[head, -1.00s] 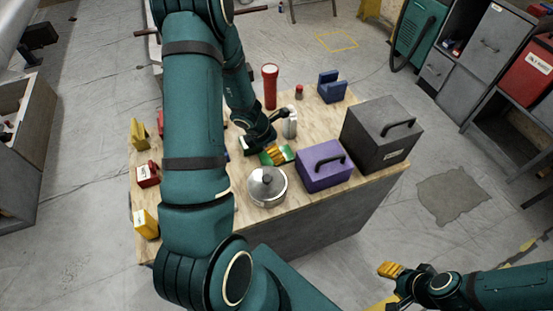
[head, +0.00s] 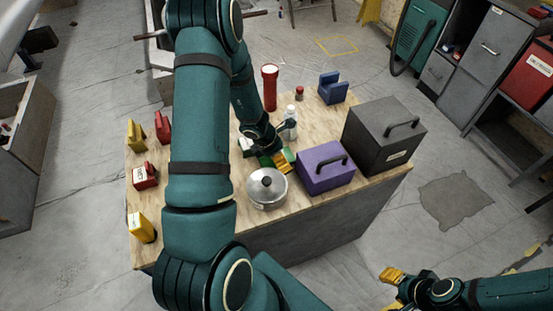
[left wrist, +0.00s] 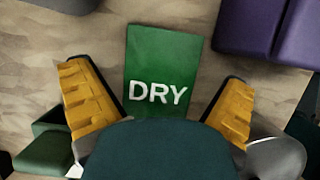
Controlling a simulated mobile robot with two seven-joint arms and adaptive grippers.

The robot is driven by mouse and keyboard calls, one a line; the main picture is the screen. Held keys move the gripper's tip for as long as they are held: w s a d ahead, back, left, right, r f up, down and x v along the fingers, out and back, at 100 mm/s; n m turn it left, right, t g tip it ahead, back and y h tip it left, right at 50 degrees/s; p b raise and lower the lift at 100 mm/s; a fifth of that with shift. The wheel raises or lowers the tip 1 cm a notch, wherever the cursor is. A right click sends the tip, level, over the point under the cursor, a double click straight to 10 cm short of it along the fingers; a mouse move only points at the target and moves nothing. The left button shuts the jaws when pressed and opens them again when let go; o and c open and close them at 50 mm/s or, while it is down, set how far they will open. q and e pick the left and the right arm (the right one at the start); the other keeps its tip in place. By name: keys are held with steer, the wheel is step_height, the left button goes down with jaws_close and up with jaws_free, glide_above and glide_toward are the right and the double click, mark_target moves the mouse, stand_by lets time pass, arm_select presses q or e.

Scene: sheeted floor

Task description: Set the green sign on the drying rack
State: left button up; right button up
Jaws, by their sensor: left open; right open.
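The green sign (left wrist: 165,60), a flat panel with white letters DRY, lies on the wooden tabletop in the left wrist view. My left gripper (head: 280,160) is open just above it, one yellow-padded finger on each side of the sign, not gripping it. In the head view the gripper largely covers the sign. My right gripper (head: 389,275) is open and empty, off the table at lower right. No rack is labelled; slotted stands in blue (head: 333,87), yellow (head: 136,135) and red (head: 162,127) stand on the table, and I cannot tell which is the drying rack.
A lidded silver pot (head: 267,188), purple box (head: 325,168) and dark grey box (head: 383,137) stand close to the left gripper. A white bottle (head: 290,122) and red flashlight (head: 270,88) are behind it. A green block (left wrist: 45,150) is at lower left in the wrist view.

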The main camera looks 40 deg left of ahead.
arm_select(q)
steer(key=shift+f, duration=0.2)
steer(key=shift+c, duration=0.3)
steer(key=c, duration=1.1)
steer(key=shift+r, duration=0.3)
step_height(320, 180, up, 9)
steer(key=p, duration=0.5)
steer(key=shift+f+p, duration=0.2)
steer(key=shift+p, duration=0.15)
steer(key=shift+r+p, duration=0.35)
steer(key=shift+r, duration=0.35)
